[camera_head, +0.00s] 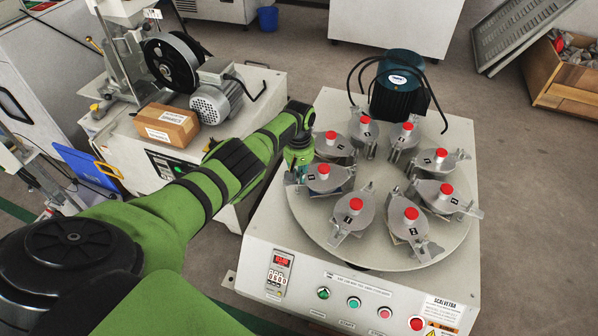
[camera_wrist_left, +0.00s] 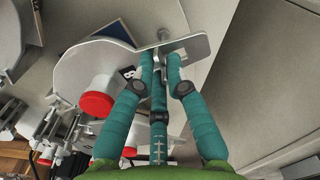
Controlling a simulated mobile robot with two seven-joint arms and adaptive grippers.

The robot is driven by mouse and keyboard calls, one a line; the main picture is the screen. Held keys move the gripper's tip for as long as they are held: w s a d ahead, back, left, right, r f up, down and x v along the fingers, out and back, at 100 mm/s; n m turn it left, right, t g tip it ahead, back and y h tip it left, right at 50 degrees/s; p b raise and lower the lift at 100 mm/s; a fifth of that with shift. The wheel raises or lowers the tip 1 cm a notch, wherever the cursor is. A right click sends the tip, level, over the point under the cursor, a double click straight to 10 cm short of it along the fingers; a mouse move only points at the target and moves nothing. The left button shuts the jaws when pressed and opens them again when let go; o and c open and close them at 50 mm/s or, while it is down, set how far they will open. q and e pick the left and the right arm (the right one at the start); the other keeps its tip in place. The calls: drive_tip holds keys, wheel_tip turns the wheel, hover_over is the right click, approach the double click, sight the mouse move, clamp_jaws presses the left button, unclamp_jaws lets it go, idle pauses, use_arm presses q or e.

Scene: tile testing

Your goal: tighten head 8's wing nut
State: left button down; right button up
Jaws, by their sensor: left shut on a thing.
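Head 8 (camera_head: 318,184) is a grey round head with a red cap (camera_head: 323,170), at the left side of the round turntable. In the left wrist view its grey plate (camera_wrist_left: 95,68), red cap (camera_wrist_left: 97,104) and dark number tag (camera_wrist_left: 128,73) show. My left gripper (camera_head: 299,158) points down at the head's outer edge, its teal fingers partly hidden by my arm. In the wrist view the left gripper (camera_wrist_left: 161,62) is shut on the wing nut (camera_wrist_left: 164,36) at the metal bracket. The fingers cover most of the nut. My right gripper is out of view.
Several similar heads with red caps stand around the turntable (camera_head: 372,252). A dark motor (camera_head: 399,90) with black hoses stands behind them. A control panel with buttons (camera_head: 354,302) is at the front. A side bench holds a cardboard box (camera_head: 167,124) and a grey motor (camera_head: 217,102).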

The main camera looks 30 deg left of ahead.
use_arm(q)
drive_tip(key=shift+s+d+f+m, duration=0.15)
drive_tip(key=shift+m, duration=0.35)
drive_tip(key=c, duration=1.2)
unclamp_jaws()
drive_tip(key=shift+c, duration=0.2)
drive_tip(key=shift+r, duration=0.2)
drive_tip(key=shift+r, duration=0.6)
wheel_tip(320, 180, up, 11)
drive_tip(key=shift+f, duration=0.2)
